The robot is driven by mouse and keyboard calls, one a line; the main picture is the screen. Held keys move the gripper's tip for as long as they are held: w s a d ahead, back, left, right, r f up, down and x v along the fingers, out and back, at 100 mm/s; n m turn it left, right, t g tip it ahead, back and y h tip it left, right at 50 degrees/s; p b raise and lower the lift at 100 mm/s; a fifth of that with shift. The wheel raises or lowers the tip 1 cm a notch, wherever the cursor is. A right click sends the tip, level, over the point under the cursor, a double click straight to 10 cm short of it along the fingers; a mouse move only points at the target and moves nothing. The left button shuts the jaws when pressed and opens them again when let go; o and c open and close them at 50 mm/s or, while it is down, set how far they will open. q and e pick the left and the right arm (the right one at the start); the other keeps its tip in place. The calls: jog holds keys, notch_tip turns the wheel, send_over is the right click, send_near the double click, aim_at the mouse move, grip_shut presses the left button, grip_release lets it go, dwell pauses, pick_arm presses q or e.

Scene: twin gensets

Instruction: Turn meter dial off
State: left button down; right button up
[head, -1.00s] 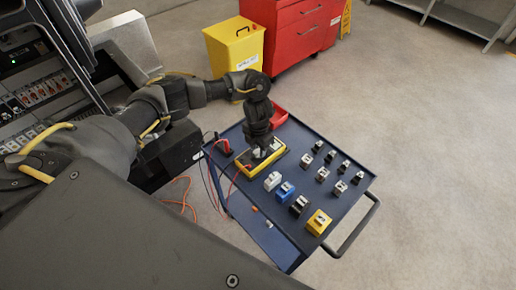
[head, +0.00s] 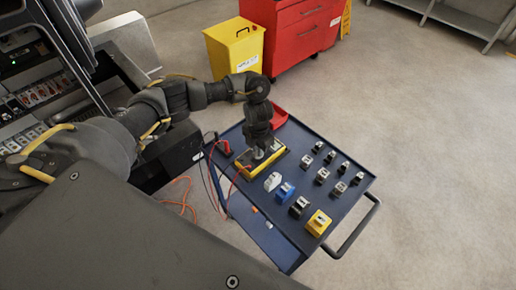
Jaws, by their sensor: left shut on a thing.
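A yellow-framed meter (head: 245,172) lies on the blue cart top, toward its left side. My left gripper (head: 259,154) points down onto the meter and is shut on its dial, which the fingers mostly hide. The dial's setting cannot be read. Red and black leads run from the meter's left side down past the cart edge. My right gripper is not in view.
The blue cart (head: 290,236) carries several small blocks, among them a blue one (head: 285,191) and a yellow one (head: 318,223). A red tray (head: 279,116) sits at the back. A yellow bin (head: 234,50) and red cabinet (head: 297,35) stand behind.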

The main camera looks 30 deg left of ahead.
pick_arm(q)
jog(key=n+p, duration=0.1)
jog(key=n, duration=0.3)
jog(key=shift+r+n, duration=0.1)
jog(key=shift+n, duration=0.2)
jog(key=n+p, duration=0.2)
jog(key=n, duration=0.2)
jog(key=n+p, duration=0.3)
jog(key=n, duration=0.2)
jog(key=shift+n+p, duration=1.05)
jog(key=shift+n, duration=0.85)
jog(key=c, duration=1.4)
grip_release()
jog(key=shift+c, duration=0.2)
